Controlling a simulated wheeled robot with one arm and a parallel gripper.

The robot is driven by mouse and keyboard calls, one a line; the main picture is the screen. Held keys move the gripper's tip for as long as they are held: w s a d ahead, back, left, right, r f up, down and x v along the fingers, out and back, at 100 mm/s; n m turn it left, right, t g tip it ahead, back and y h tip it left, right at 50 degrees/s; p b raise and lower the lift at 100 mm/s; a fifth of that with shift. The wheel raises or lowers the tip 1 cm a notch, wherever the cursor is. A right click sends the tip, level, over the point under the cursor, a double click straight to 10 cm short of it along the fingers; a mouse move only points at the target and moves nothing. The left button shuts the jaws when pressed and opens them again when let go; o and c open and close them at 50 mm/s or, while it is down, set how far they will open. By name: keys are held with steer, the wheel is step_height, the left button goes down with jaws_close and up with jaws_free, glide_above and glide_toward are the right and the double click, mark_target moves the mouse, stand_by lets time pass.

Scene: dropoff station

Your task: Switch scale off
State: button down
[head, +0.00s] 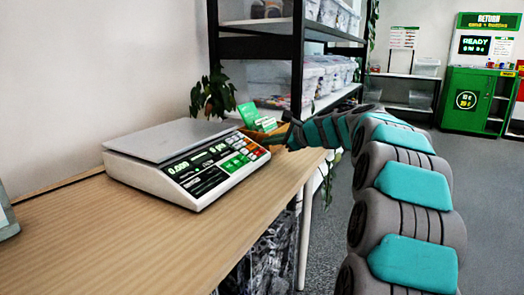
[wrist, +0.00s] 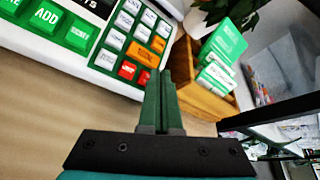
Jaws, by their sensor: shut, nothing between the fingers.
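The scale (head: 185,160) stands on the wooden table, white with a grey flat pan on top and a sloped front panel. Its green digits are lit, reading about 0.000. The keypad (wrist: 120,40) in the wrist view has green, white, orange and red keys. My gripper (wrist: 159,75) is shut and empty, its green fingers together just to the right of the keypad's orange and red keys. In the head view my gripper (head: 268,138) is at the right end of the scale's panel. I cannot tell whether the fingertips touch the scale.
A wooden box with green and white cards (wrist: 215,75) stands just right of my fingers. A leafy plant (head: 213,95) is behind the scale. Black shelves (head: 297,60) with bins stand behind. A green return machine (head: 470,95) is far right.

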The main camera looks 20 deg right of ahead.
stand_by(0.7)
steer(key=shift+w+a+f, duration=0.1)
steer(key=shift+f, duration=0.25)
steer(key=shift+w+a+f, duration=0.15)
steer(key=shift+f, duration=0.2)
stand_by(0.6)
steer(key=shift+p, duration=0.3)
steer(key=shift+s+d+r+p, duration=0.15)
steer(key=shift+r+p, duration=0.25)
steer(key=shift+p, duration=0.05)
steer(key=shift+s+d+r+p, duration=0.1)
steer(key=shift+r+p, duration=0.25)
steer(key=shift+p, duration=0.05)
steer(key=r+p, duration=0.1)
steer(key=s+d+r+p, duration=0.1)
steer(key=r+p, duration=0.2)
steer(key=shift+s+d+r+p, duration=0.15)
steer(key=shift+s+r+p, duration=0.1)
steer(key=shift+s+p, duration=0.1)
